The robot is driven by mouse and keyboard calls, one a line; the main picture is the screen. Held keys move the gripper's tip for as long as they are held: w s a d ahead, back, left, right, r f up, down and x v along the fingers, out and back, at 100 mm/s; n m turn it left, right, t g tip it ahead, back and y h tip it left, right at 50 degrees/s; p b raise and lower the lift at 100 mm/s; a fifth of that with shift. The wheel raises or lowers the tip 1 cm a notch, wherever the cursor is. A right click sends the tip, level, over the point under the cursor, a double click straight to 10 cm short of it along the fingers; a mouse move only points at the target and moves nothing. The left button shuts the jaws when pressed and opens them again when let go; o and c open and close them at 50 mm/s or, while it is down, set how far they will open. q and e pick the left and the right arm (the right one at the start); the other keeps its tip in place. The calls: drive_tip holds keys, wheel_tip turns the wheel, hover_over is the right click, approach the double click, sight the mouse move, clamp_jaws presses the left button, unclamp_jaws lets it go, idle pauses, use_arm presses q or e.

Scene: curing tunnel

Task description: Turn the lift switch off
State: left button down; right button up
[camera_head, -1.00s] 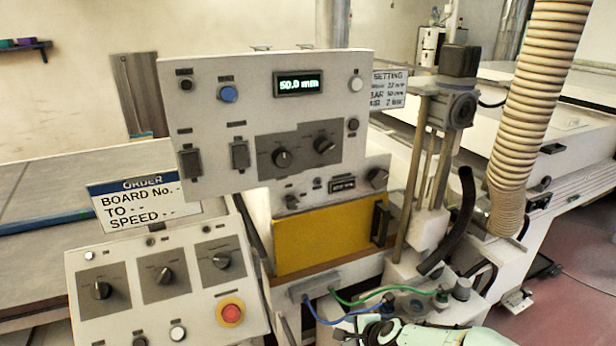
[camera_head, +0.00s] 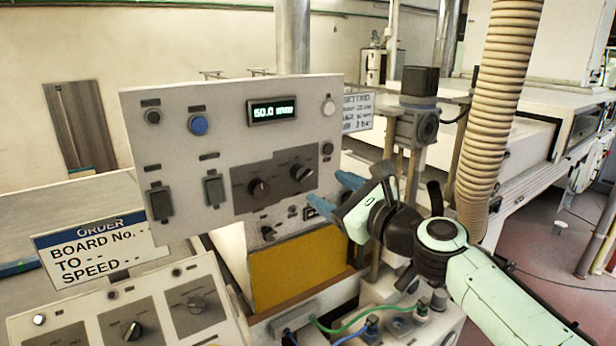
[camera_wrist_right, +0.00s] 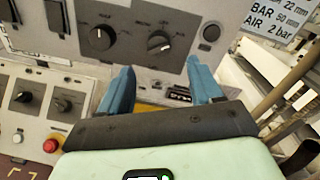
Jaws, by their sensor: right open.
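The upper grey control panel (camera_head: 130,115) has a dark plate with two rotary knobs, a left knob (camera_head: 258,188) and a right knob (camera_head: 301,172). They also show in the right wrist view, left knob (camera_wrist_right: 102,38) and right knob (camera_wrist_right: 158,44). Their labels are too small to read, so I cannot tell which one is the lift switch. My right gripper (camera_head: 336,193) is open, its blue fingers pointing at the panel just right of and below the right knob. In the right wrist view the empty fingers (camera_wrist_right: 160,85) sit apart below the knobs. My left gripper is out of view.
The display (camera_head: 272,110) reads about 50.0 mm. A lower panel (camera_head: 70,312) with more knobs stands front left, beside an order sign (camera_head: 95,250). A yellow plate (camera_head: 300,270) is under the upper panel. A ribbed hose (camera_head: 497,110) hangs at the right.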

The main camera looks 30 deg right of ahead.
sight(308, 178)
drive_tip(key=w, duration=0.5)
drive_tip(key=w+a+p, duration=0.1)
drive_tip(key=w, duration=0.1)
drive_tip(key=shift+w, duration=0.15)
drive_tip(key=c, duration=1)
